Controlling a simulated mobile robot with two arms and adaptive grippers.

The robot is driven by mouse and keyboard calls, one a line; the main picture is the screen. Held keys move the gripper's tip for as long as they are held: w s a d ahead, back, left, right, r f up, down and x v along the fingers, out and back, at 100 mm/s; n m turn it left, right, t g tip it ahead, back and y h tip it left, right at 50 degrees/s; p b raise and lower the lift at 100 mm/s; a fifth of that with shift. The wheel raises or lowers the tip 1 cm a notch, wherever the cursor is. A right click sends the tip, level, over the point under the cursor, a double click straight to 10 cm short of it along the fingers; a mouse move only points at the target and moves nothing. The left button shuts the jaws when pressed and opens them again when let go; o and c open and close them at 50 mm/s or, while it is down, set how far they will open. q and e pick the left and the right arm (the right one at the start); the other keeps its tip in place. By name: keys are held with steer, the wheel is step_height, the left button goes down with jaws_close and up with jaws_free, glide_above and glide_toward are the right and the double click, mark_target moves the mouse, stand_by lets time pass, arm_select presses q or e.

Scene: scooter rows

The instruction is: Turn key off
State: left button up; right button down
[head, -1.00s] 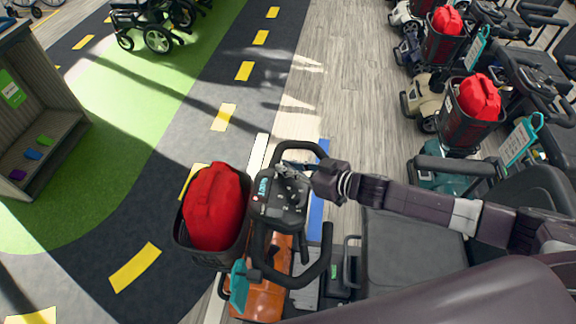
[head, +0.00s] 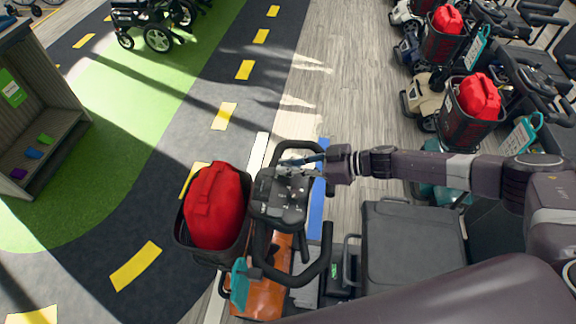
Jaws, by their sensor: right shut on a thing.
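An orange scooter (head: 262,296) stands at the lower middle, with a dark control console (head: 278,199) between its looped black handlebars (head: 322,268). My right gripper (head: 288,168) reaches in from the right and is at the upper edge of the console. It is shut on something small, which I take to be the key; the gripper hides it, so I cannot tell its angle. The console's display at its left side looks dark. My left gripper is not in view.
A red bag (head: 215,207) sits in the scooter's front basket. The black seat (head: 412,243) is below my right arm. More scooters with red bags (head: 478,97) line the right. A grey shelf (head: 38,110) stands at left.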

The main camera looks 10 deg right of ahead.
steer(key=n+g+b, duration=0.3)
steer(key=b, duration=0.1)
steer(key=n+g+y+b, duration=0.1)
steer(key=n+g+b, duration=0.2)
steer(key=b, duration=0.2)
steer(key=shift+w+f+n, duration=0.15)
steer(key=shift+f+n, duration=0.05)
steer(key=shift+n, duration=0.1)
steer(key=shift+r+n+g+b, duration=0.25)
steer(key=shift+n+g+b, duration=0.45)
steer(key=shift+g+b, duration=0.3)
steer(key=c, duration=2)
jaws_free()
steer(key=shift+o, duration=0.2)
steer(key=v, duration=1.2)
